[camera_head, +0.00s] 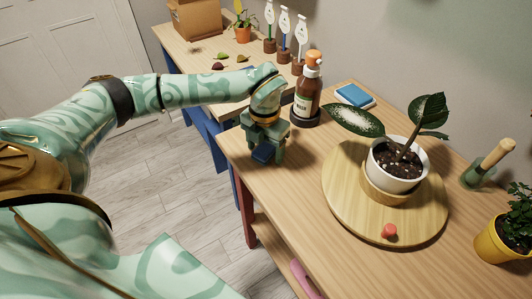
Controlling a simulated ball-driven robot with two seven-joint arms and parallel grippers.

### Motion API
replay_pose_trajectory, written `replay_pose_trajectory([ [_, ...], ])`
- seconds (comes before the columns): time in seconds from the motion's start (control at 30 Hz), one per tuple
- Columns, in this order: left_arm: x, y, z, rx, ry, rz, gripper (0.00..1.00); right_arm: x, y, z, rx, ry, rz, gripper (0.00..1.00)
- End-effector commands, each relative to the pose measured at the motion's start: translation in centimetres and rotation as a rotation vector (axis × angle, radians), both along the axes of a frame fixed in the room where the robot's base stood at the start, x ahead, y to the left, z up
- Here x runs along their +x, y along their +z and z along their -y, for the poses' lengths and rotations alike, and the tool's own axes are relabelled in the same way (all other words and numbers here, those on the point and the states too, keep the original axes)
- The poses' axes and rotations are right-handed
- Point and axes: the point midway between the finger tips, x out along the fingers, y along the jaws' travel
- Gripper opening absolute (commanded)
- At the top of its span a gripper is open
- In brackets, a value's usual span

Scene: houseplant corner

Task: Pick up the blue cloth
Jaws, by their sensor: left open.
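My left gripper (266,154) points down at the left edge of the near wooden table, left of the brown bottle. Its fingers are open. A small dark blue piece (263,153) shows between and in front of the fingers; it looks like the blue cloth, mostly hidden by the gripper. I cannot tell if the fingers touch it. A flat, brighter blue item with a pale edge (354,95) lies farther back, right of the bottle. My right gripper is not in view.
The brown bottle (306,95) with an orange top stands close beside my left gripper. A round wooden board (345,205) holds a white-potted plant (397,165) and a red knob (389,231). A yellow pot (500,240) stands at right. The near table's front left is clear.

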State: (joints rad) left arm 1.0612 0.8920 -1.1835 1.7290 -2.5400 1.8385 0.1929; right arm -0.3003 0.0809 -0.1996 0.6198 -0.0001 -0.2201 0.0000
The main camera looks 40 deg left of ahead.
Motion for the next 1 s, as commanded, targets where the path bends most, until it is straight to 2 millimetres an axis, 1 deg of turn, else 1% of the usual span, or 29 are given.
replay_pose_trajectory([
  [0.17,0.0,0.0,0.0,0.0,0.0,0.002,0.69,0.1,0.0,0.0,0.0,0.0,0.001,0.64],
  [0.2,0.0,0.0,0.0,0.0,0.0,0.002,0.64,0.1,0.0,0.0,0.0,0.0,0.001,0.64],
  [0.27,0.0,0.0,0.0,0.0,0.0,0.002,0.47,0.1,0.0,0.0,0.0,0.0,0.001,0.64],
  [0.3,0.0,0.0,0.0,0.0,0.0,0.002,0.36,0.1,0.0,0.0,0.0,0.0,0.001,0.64],
  [0.33,0.0,0.0,0.0,0.0,0.0,0.002,0.27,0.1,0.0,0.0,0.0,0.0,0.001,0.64],
  [0.37,0.0,0.0,0.0,0.0,0.0,0.002,0.21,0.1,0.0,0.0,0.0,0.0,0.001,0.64],
  [0.43,0.0,0.0,0.0,0.0,0.0,0.002,0.21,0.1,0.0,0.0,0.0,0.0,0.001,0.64],
  [0.47,0.0,0.0,0.0,0.0,0.0,0.002,0.18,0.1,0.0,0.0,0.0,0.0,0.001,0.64],
  [0.67,0.1,0.1,0.0,0.0,0.0,0.002,0.18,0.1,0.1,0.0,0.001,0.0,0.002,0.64],
  [0.77,0.1,0.7,0.0,-0.001,0.0,0.004,0.18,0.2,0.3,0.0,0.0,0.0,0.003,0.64],
  [0.87,0.1,1.9,0.0,-0.001,-0.001,0.006,0.18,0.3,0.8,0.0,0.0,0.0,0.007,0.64],
  [0.97,0.1,3.9,0.0,-0.001,-0.001,0.008,0.18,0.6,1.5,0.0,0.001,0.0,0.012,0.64],
  [1.0,-0.6,4.6,0.4,-0.001,-0.003,0.007,0.18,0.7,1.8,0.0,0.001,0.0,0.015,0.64],
])
